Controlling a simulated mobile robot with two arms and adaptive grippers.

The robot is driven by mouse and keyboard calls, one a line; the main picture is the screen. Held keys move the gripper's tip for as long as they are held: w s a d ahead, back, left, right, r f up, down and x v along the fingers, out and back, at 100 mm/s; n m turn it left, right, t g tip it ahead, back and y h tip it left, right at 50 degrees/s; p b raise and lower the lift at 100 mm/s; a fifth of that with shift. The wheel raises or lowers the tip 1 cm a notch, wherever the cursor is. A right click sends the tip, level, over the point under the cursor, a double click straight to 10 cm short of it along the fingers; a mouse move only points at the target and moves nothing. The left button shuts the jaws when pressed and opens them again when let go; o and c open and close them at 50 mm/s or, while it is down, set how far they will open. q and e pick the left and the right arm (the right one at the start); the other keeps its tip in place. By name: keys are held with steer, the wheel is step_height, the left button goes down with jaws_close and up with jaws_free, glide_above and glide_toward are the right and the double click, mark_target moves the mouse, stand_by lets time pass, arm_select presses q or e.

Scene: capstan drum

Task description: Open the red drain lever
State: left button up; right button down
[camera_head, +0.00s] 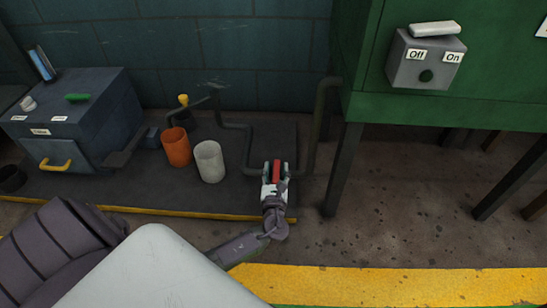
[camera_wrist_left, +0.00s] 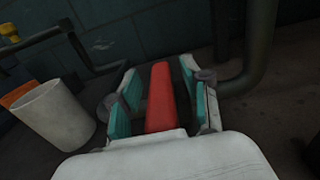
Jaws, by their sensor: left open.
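The red drain lever (camera_head: 277,172) stands at the right part of the dark floor platform, near the low pipes. My left gripper (camera_head: 276,168) is at the lever, with its fingers on either side of it. In the left wrist view the red lever (camera_wrist_left: 161,98) lies between the two teal-padded fingers of the gripper (camera_wrist_left: 160,92). A gap shows between the lever and the pads, and the jaws are open. The lever's lower end is hidden by the gripper body. My right gripper is not in view.
A white cup (camera_head: 209,161) and an orange cup (camera_head: 176,147) stand left of the gripper. Dark pipes (camera_head: 249,145) run close behind it. A green cabinet (camera_head: 450,95) on dark legs stands at right. A blue-grey box (camera_head: 75,120) is at left.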

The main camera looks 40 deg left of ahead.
arm_select(q)
steer(key=shift+w+a, duration=0.15)
steer(key=shift+w, duration=0.1)
jaws_close()
stand_by(0.3)
